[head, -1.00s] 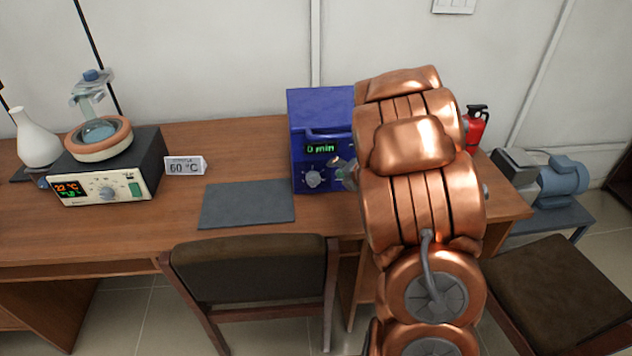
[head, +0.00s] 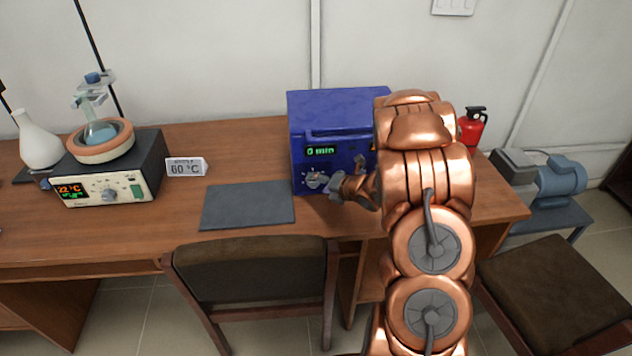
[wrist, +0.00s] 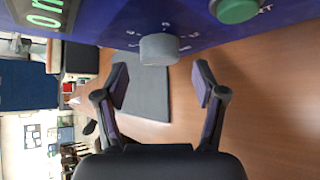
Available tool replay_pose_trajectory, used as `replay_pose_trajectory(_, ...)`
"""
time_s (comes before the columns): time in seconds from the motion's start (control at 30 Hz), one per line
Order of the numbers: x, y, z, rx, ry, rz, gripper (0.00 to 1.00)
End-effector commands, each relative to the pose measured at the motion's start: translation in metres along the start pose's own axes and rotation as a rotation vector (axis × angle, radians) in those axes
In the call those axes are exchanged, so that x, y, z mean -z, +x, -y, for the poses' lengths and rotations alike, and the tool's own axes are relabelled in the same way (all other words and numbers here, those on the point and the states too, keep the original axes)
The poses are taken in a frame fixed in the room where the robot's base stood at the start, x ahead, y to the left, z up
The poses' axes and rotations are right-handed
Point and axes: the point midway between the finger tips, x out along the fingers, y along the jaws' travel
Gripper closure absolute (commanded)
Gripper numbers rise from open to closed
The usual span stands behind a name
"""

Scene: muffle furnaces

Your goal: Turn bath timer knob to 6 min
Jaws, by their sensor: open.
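The blue bath (head: 345,106) stands at the back of the desk, its green display (head: 321,151) reading 0 min. Its timer knob (head: 316,180) is low on the front. In the wrist view the knob (wrist: 160,50) is a light grey cylinder beside a green button (wrist: 236,10), with part of the display (wrist: 45,14) at the upper left. My gripper (wrist: 162,80) is open and empty, with the knob lined up ahead between its two fingertips, apparently not touched. In the head view my gripper (head: 338,190) is just right of the knob; my arm hides the bath's right side.
A grey mat (head: 248,205) lies left of the bath. A red extinguisher (head: 471,127) is behind my arm. A chair (head: 250,275) stands in front of the desk.

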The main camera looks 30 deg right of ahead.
Motion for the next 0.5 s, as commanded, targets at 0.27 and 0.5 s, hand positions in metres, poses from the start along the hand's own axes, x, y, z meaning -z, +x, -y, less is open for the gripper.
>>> replay_pose_trajectory(0.27,0.001,0.021,-0.001,-0.003,0.002,-0.002,0.3)
replay_pose_trajectory(0.5,0.001,0.025,0.0,-0.001,0.001,-0.001,0.3)
